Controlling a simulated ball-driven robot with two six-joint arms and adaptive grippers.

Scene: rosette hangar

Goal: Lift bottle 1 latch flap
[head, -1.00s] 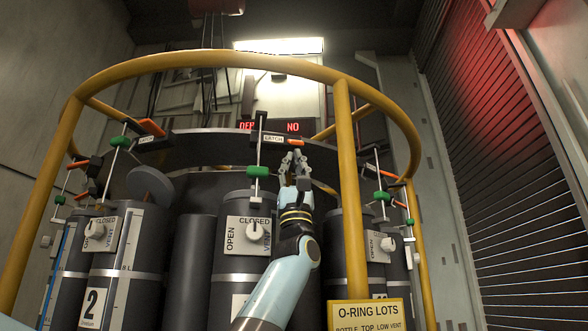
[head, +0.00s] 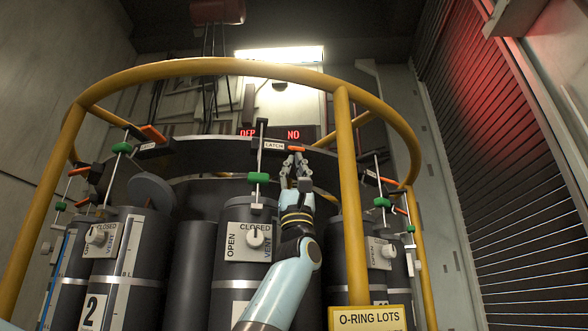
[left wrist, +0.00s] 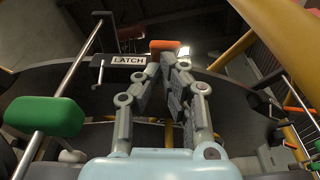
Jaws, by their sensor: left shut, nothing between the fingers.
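A latch (head: 276,146) labelled LATCH sits on the dark ring above the middle bottle (head: 233,285), whose number I cannot read. Its orange flap (head: 296,149) is at the right end of the label. In the left wrist view the orange flap (left wrist: 165,45) is just beyond my fingertips. My left gripper (head: 296,157) is shut and empty, pointing up right beneath the flap. It also shows in the left wrist view (left wrist: 168,62). I cannot tell whether the tips touch the flap. My right gripper is not in view.
A vertical rod with a green grip (head: 258,178) stands just left of my gripper. A yellow rail (head: 347,200) has a post close on the right. A bottle marked 2 (head: 130,255) stands left. An O-RING LOTS sign (head: 369,318) is at the lower right.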

